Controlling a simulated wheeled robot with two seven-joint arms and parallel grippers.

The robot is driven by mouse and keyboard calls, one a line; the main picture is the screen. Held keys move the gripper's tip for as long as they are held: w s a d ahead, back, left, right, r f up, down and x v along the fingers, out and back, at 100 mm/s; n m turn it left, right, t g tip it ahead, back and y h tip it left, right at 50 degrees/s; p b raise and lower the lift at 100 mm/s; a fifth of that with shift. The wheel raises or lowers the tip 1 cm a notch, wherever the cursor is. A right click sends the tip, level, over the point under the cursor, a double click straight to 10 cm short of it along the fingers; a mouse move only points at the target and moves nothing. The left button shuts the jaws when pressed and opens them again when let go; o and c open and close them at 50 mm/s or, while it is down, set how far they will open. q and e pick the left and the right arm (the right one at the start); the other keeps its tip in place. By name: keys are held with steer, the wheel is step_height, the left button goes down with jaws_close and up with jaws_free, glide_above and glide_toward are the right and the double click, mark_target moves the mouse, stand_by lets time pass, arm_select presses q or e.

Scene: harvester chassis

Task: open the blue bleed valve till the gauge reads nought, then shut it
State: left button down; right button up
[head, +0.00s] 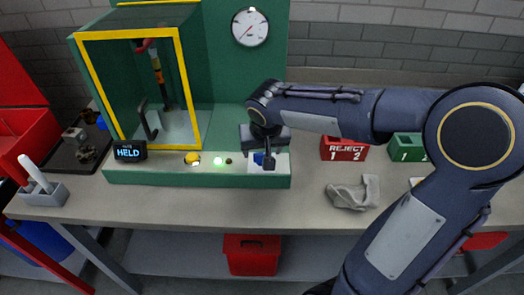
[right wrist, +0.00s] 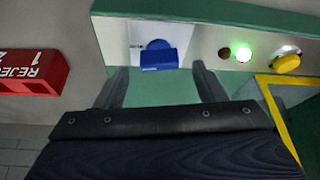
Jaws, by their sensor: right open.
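The blue bleed valve (head: 259,158) sits on a white plate at the right end of the green chassis front, partly hidden by my right gripper (head: 267,162). In the right wrist view the blue valve handle (right wrist: 159,60) lies just beyond and between the fingertips of my right gripper (right wrist: 160,75), which stand apart with nothing between them. I cannot tell whether the fingers touch the handle. The round white gauge (head: 250,27) is on the green back panel; its needle slants to the lower left, but its figures are too small to read. My left gripper is out of view.
A display (head: 130,150) reads HELD, beside a yellow button (head: 192,158) and a lit green lamp (head: 218,161). A yellow-framed guard (head: 130,36) stands left. A red REJECT box (head: 343,149), green box (head: 407,147) and grey cloth (head: 353,192) lie right.

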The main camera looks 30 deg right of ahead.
steer(key=shift+x, duration=1.05)
steer(key=shift+s, duration=0.1)
steer(key=shift+c, duration=0.3)
steer(key=c, duration=0.9)
